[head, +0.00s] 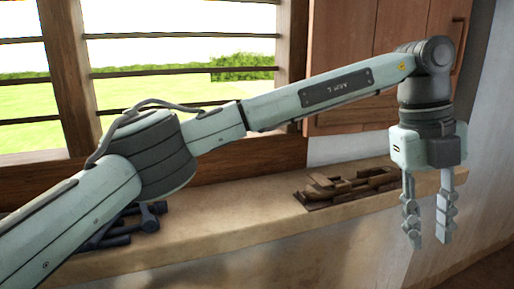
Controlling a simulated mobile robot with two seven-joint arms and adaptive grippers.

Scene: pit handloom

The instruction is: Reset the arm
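My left arm (335,88) comes in from the lower left and reaches across the view to the right. Its gripper (428,238) hangs pointing down at the right, in front of the ledge and the wall. Its two fingers are apart with nothing between them. My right arm and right gripper do not show.
A stone ledge (240,229) runs below a barred window (180,72). Brown wooden pieces (350,186) lie on the ledge left of the gripper. Dark rod-like objects (148,217) lie on it at the left, partly behind my arm. A wooden cabinet (340,40) hangs behind the arm.

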